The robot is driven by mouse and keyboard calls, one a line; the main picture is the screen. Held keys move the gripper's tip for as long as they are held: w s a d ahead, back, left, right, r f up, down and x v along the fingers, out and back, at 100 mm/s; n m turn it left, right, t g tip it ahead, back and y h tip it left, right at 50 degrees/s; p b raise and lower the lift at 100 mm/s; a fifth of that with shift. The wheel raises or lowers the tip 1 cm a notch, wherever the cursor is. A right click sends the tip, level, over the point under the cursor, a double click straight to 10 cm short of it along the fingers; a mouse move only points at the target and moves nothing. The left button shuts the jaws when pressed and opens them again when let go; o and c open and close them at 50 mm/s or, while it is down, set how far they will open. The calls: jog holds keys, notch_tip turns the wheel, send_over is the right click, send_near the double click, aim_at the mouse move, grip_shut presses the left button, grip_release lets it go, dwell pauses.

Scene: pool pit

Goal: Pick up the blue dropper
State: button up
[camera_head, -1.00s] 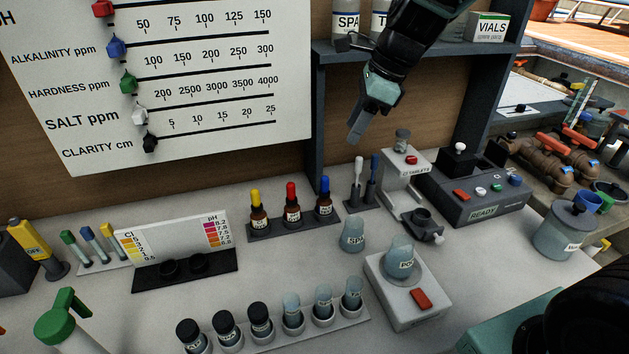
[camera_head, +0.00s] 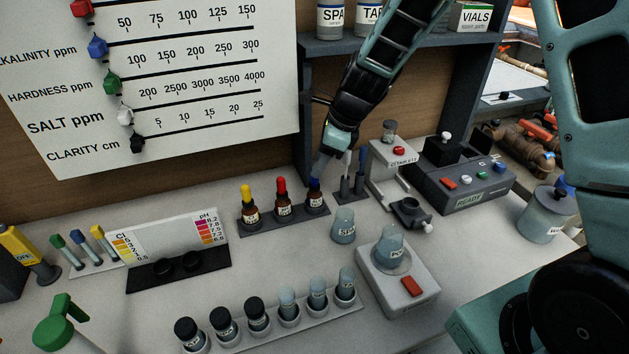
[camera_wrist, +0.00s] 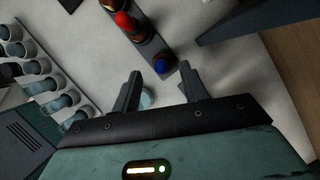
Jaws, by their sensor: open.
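The blue dropper (camera_head: 315,199) is a small dark bottle with a blue bulb, upright at the right end of a dark rack (camera_head: 284,223). Its blue bulb (camera_wrist: 161,66) shows from above in the wrist view, just past the fingertips and roughly between their lines. My gripper (camera_head: 318,170) points down just above the blue bulb in the head view. In the wrist view my gripper (camera_wrist: 160,74) has its two fingers spread apart with nothing held. I cannot tell whether a finger touches the bulb.
A red dropper (camera_head: 283,203) and a yellow dropper (camera_head: 249,210) share the rack. A holder with upright sticks (camera_head: 349,190) and a grey dispenser (camera_head: 392,165) stand close on the right. A shelf (camera_head: 400,42) overhangs behind.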

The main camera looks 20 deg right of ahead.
aim_at(315, 185)
jog(key=shift+p+x, duration=0.45)
jog(key=shift+x, duration=1.9)
jog(key=shift+s+d+f, duration=0.1)
jog(key=shift+d, duration=0.1)
jog(key=c, duration=0.7)
